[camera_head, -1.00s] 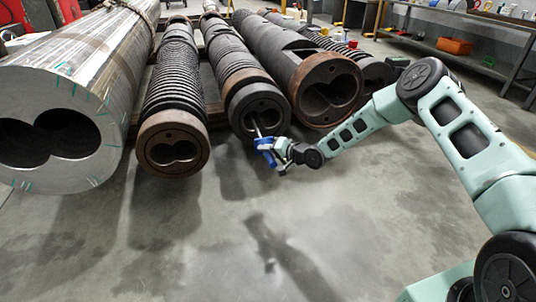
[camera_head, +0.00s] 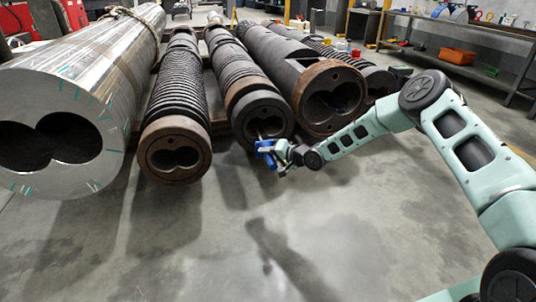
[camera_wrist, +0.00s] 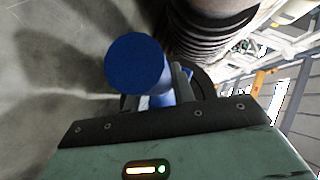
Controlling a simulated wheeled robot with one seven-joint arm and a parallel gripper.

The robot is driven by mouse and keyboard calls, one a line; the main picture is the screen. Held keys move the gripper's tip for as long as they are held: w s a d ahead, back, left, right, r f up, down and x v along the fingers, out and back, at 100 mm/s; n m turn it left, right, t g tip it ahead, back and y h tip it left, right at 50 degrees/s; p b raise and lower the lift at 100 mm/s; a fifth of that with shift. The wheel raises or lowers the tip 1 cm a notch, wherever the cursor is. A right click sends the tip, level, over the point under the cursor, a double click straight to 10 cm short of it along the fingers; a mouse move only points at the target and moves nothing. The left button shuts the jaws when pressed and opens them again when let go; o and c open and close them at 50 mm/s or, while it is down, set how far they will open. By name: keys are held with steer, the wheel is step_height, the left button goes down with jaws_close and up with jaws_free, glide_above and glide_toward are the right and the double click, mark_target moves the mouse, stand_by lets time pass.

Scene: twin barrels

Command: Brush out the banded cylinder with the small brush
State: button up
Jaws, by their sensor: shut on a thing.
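The banded cylinder (camera_head: 243,79) is a dark ribbed barrel with a rust-brown band, third from the left in the head view. Its dark end face, with a twin-bore opening, points towards me. My gripper (camera_head: 274,152) is just in front of that face, shut on the blue handle of the small brush (camera_head: 265,145). A thin pale shaft runs from the handle to the opening; the brush head is hidden, seemingly inside the bore. In the wrist view the round blue handle end (camera_wrist: 138,63) stands between my fingers (camera_wrist: 178,88), beside a dark ribbed barrel.
A large silver twin-bore barrel (camera_head: 95,85) lies at the left, and a ribbed barrel with a rusty end (camera_head: 175,150) beside it. A smooth dark barrel with a rusty face (camera_head: 332,98) lies close right of the banded one. The floor in front (camera_head: 190,245) is clear.

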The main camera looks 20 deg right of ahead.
mark_target(275, 168)
steer(key=shift+s+p, duration=1.45)
steer(key=shift+s, duration=0.45)
steer(key=shift+s, duration=0.1)
steer(key=shift+s+r+p, duration=0.2)
steer(key=shift+s+p, duration=0.7)
steer(key=shift+s+f+p, duration=0.1)
steer(key=shift+s+p, duration=0.5)
steer(key=shift+s, duration=0.45)
steer(key=shift+s+p, duration=0.55)
steer(key=shift+s, duration=0.15)
steer(key=shift+s+p, duration=0.55)
steer(key=shift+s, duration=0.55)
